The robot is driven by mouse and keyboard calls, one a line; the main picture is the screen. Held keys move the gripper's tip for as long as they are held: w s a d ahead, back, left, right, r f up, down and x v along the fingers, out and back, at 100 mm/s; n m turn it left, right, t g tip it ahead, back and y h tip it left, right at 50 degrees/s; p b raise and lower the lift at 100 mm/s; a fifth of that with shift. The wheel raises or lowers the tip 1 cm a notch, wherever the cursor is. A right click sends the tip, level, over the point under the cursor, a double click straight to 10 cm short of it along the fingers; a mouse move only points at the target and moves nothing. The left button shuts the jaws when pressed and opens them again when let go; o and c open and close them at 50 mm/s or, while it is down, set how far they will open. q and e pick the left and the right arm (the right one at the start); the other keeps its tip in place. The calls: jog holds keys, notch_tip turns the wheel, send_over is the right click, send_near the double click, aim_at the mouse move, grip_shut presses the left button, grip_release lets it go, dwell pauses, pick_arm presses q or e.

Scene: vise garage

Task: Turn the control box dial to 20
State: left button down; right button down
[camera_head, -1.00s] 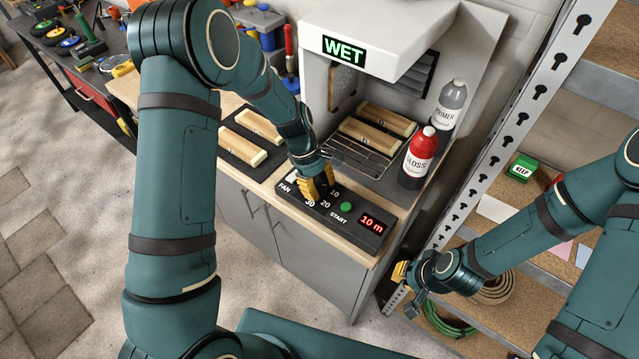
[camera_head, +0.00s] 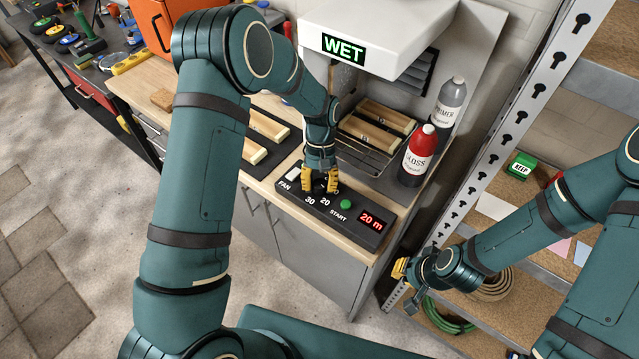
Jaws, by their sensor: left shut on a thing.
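The black control box (camera_head: 345,225) lies on the wooden counter, with FAN, 30, 20 and START labels, a green button (camera_head: 346,204) and a red display (camera_head: 371,222) reading "20 m". My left gripper (camera_head: 320,190) points down over the dial with its yellow fingers shut on it. The fingers hide most of the dial, so its pointer cannot be made out. My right gripper (camera_head: 401,270) is empty at the lower right, in front of the shelf; its finger gap is not clear.
Behind the control box stands a booth with a lit WET sign (camera_head: 343,47) and wooden pieces on a rack (camera_head: 365,157). A red GLOSS bottle (camera_head: 417,157) and a grey PRIMER bottle (camera_head: 448,105) stand right of it. A metal shelf (camera_head: 520,110) rises at the right.

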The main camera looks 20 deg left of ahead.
aim_at(319, 184)
pick_arm(q)
jog(key=shift+s+f+m+y, duration=0.15)
jog(key=shift+m+y, duration=0.45)
jog(key=shift+m, duration=1)
jog(key=c, duration=0.6)
grip_release()
jog(key=shift+o, duration=0.2)
jog(key=shift+r, duration=0.4)
notch_tip(319, 184, up, 9)
jog(key=shift+r, duration=0.2)
